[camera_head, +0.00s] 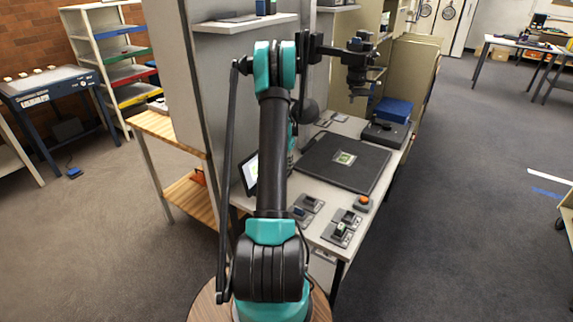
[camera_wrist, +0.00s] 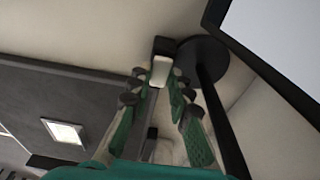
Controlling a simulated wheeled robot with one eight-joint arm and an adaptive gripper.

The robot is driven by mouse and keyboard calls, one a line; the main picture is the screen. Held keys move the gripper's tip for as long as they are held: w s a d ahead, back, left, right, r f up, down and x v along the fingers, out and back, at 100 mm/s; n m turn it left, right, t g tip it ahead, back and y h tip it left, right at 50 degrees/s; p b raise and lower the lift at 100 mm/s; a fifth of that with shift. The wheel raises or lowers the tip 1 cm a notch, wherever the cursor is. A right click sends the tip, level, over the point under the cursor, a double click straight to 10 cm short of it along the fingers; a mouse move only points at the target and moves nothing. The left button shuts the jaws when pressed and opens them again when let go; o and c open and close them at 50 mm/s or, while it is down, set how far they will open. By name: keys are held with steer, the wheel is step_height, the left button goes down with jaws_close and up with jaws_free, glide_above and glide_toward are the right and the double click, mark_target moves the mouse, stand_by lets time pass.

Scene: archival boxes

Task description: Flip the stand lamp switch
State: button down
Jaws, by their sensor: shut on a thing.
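In the wrist view, my gripper (camera_wrist: 158,78) has its green fingers on both sides of a small white-and-black piece (camera_wrist: 161,68), which looks like the lamp switch. The fingers are closed on it, and their tips cover its sides. Beside it, to the right, are a round black base (camera_wrist: 203,58) and a dark post (camera_wrist: 222,122). I cannot tell if this is the lamp's stand, nor which way the switch is set. In the head view my arm hides the gripper and the switch. A dark rounded shape (camera_head: 309,110), maybe the lamp head, shows behind the arm.
A black mat (camera_head: 325,175) with a small card (camera_head: 345,158) lies on the white table. Small control boxes (camera_head: 341,233) and an orange button (camera_head: 362,202) are at its near edge. A screen (camera_head: 251,172) stands left. A camera (camera_head: 360,62) overhangs the table. Open floor lies right.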

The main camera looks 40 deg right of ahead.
steer(key=c, duration=1.4)
jaws_free()
steer(key=r, duration=0.5)
steer(key=a+r, duration=0.1)
steer(key=r, duration=0.1)
steer(key=shift+s+r, duration=0.25)
